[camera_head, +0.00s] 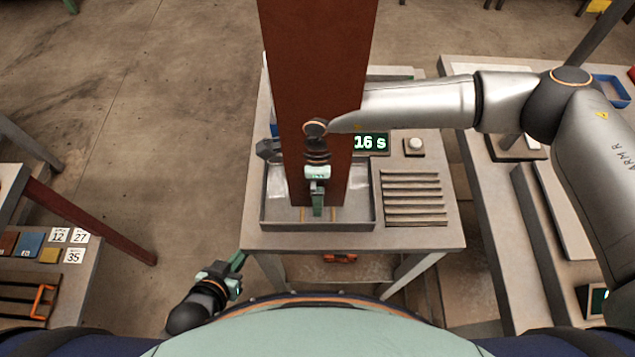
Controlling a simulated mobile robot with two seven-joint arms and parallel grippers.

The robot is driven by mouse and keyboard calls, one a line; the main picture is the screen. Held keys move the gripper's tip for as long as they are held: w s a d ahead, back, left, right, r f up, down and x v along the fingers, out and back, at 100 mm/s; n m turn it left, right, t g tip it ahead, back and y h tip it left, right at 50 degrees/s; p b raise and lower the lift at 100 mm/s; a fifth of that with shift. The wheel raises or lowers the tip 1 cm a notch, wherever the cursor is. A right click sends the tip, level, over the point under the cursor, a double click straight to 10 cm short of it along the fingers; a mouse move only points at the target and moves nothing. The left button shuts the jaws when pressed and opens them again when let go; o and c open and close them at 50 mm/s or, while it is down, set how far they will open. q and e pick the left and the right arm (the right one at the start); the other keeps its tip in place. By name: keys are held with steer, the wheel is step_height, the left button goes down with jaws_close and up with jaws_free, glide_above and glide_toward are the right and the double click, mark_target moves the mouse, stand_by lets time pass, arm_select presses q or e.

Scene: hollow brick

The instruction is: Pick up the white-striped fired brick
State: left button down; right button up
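I cannot make out a white-striped fired brick in this view. My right gripper (318,207) comes in from the right and points down at the front of a shallow grey tray (270,222) on the middle table. I cannot tell whether its fingers are apart or hold anything. Pale patches show inside the tray at both sides, but they are too unclear to name. My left gripper (238,262) is low at the left, off the front left corner of the table and away from the tray. Its finger opening does not show clearly.
A tall red-brown column (318,70) rises behind my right gripper and hides part of the table. A timer (370,143) reading 16 s, a white button (415,144) and a slatted rack (415,200) stand right of it. Side tables flank; the left floor is mostly open.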

jaws_close()
stand_by(0.7)
